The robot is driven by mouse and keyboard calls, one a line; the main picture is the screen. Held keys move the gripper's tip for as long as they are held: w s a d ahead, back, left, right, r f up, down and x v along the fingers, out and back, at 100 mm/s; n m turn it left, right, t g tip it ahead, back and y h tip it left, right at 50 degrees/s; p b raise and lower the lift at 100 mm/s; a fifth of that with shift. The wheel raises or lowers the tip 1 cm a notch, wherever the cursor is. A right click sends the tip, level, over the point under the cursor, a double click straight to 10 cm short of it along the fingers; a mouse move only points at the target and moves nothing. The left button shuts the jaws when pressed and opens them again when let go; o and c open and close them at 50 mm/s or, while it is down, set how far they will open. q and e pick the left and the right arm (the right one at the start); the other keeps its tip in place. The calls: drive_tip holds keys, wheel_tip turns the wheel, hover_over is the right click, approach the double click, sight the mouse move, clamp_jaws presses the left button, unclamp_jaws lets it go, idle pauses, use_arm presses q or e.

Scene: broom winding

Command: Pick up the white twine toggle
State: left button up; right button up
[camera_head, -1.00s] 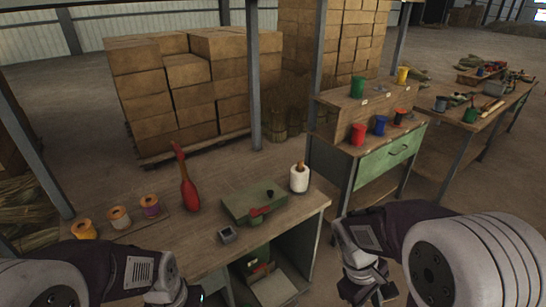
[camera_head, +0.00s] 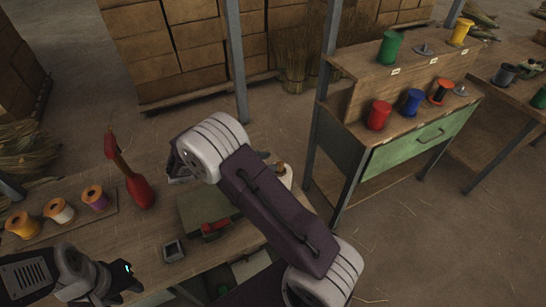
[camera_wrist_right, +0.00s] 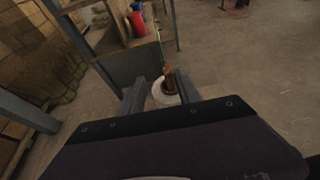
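The white twine spool (camera_head: 286,176) stands at the right end of the workbench, partly hidden behind my right arm in the head view. Its brown wooden toggle (camera_head: 280,166) sticks up at the top. In the right wrist view the toggle (camera_wrist_right: 169,80) and the white twine (camera_wrist_right: 164,97) show between the two fingers of my right gripper (camera_wrist_right: 161,82). Those fingers are apart; I cannot tell whether they touch the spool. In the head view my right forearm mostly hides them. My left gripper (camera_head: 122,277) is low at the left, over the bench front; its opening is unclear.
A red-handled tool (camera_head: 137,188), a green box (camera_head: 205,208), a small grey square piece (camera_head: 173,250) and a rack of thread spools (camera_head: 60,213) are on the bench. A cabinet (camera_head: 420,145) with coloured spools stands to the right. The floor between is clear.

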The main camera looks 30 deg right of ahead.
sight(283, 164)
drive_tip(key=shift+s+d+f, duration=0.3)
drive_tip(key=shift+d+f, duration=0.05)
drive_tip(key=shift+d, duration=0.25)
drive_tip(key=shift+s+d+f, duration=0.3)
drive_tip(key=shift+d+f, duration=0.05)
drive_tip(key=shift+d, duration=0.2)
drive_tip(key=x, duration=0.4)
drive_tip(key=shift+s+d+r+p, duration=0.1)
drive_tip(key=shift+s+d+p, duration=0.15)
drive_tip(key=shift+s+p, duration=0.1)
drive_tip(key=shift+d, duration=0.25)
drive_tip(key=shift+a, duration=0.1)
clamp_jaws()
